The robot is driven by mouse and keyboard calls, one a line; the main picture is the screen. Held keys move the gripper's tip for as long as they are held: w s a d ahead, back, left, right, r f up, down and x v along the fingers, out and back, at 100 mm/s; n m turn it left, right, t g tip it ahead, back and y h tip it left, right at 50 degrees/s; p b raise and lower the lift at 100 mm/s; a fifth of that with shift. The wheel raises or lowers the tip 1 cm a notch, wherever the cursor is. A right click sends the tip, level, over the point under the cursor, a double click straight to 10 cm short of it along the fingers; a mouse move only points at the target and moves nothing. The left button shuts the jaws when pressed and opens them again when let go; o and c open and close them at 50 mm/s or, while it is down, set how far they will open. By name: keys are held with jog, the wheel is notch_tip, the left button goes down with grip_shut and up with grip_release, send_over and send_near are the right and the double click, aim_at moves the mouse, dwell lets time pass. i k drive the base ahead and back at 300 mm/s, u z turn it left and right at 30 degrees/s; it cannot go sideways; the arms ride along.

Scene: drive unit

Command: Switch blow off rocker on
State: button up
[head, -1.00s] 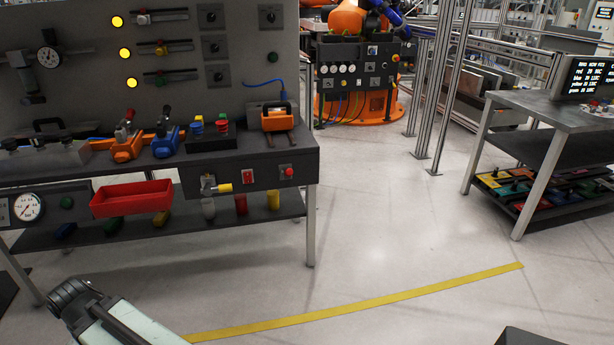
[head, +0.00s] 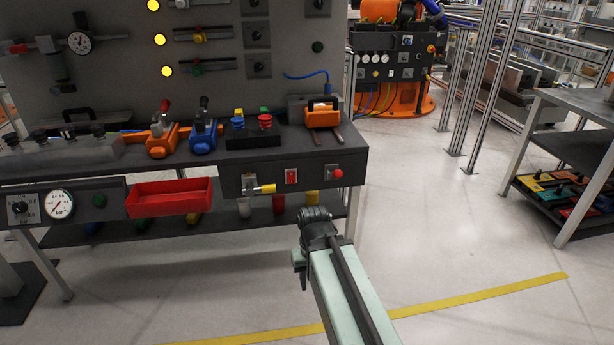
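A red rocker switch (head: 291,176) sits on the dark front panel of the bench, between a yellow-handled valve (head: 262,189) and a red round button (head: 337,173). It looks like the blow off rocker, but no label is readable and its on or off position is too small to tell. My arm reaches up from the bottom of the head view. Its dark end, my gripper (head: 316,226), is in front of and below the panel, apart from the rocker in the picture. Its fingers cannot be made out.
The bench top (head: 345,150) carries orange and blue clamps and a block with coloured buttons. A red tray (head: 169,197) juts from its front at left. A second table (head: 570,110) stands at right. Open floor with a yellow line (head: 480,297) lies between.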

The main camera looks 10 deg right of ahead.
aim_at(290, 175)
jog(key=z, duration=0.1)
jog(key=i, duration=1)
jog(key=u, duration=0.05)
